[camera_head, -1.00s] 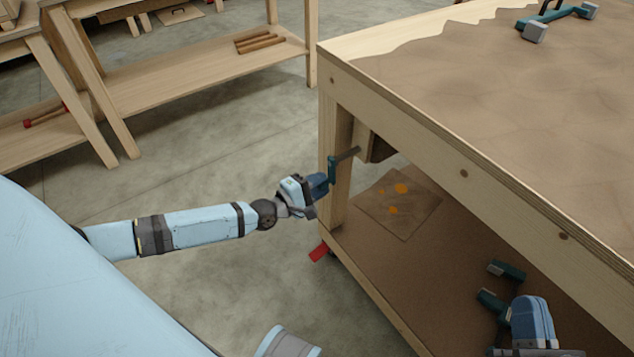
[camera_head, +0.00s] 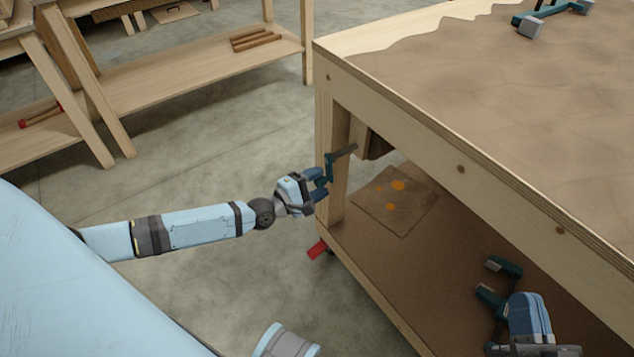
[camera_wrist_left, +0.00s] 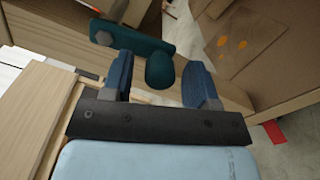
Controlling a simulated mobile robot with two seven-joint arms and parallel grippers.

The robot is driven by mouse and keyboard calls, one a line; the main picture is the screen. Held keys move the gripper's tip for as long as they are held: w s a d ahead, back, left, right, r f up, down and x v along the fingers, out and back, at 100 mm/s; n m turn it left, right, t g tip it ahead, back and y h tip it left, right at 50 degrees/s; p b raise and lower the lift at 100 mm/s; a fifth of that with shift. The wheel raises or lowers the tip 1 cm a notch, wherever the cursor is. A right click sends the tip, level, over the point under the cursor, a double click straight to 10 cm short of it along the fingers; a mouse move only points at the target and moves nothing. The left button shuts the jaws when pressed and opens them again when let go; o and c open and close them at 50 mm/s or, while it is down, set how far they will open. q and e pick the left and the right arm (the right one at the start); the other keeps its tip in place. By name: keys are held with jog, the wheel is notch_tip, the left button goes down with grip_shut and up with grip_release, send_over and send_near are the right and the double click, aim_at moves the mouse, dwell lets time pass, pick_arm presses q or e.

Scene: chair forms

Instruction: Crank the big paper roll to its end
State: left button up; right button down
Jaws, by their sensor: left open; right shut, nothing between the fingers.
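The crank (camera_head: 329,167) sticks out from the end of the bench, with a grey shaft and a teal arm. The brown paper roll (camera_head: 380,147) is partly visible under the bench top, mostly hidden by the frame. My left gripper (camera_head: 320,182) is open at the crank. In the left wrist view its blue fingers (camera_wrist_left: 160,85) stand on either side of the rounded teal crank handle (camera_wrist_left: 160,67), with gaps on both sides. My right gripper (camera_head: 528,316) is low at the right over the lower shelf; its fingertips are not clearly seen.
The bench top (camera_head: 470,90) is covered with brown paper and carries a teal clamp (camera_head: 530,27). Another teal tool (camera_head: 502,268) is beside my right gripper. A stained paper sheet (camera_head: 395,200) lies on the lower shelf. Open floor (camera_head: 210,150) lies left of the bench.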

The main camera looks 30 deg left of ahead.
pick_arm(q)
jog(key=p+v, duration=0.1)
jog(key=v, duration=0.4)
jog(key=shift+r, duration=0.1)
jog(key=p+v, duration=0.1)
jog(key=v, duration=0.8)
jog(key=shift+p, duration=0.4)
pick_arm(e)
jog(key=f+g+h, duration=0.1)
jog(key=f, duration=0.1)
jog(key=d+f+g+h, duration=0.1)
jog(key=f, duration=0.1)
jog(key=shift+w+d+f, duration=0.1)
jog(key=shift+w+d, duration=0.05)
jog(key=shift+w, duration=0.05)
pick_arm(q)
jog(key=shift+w, duration=0.1)
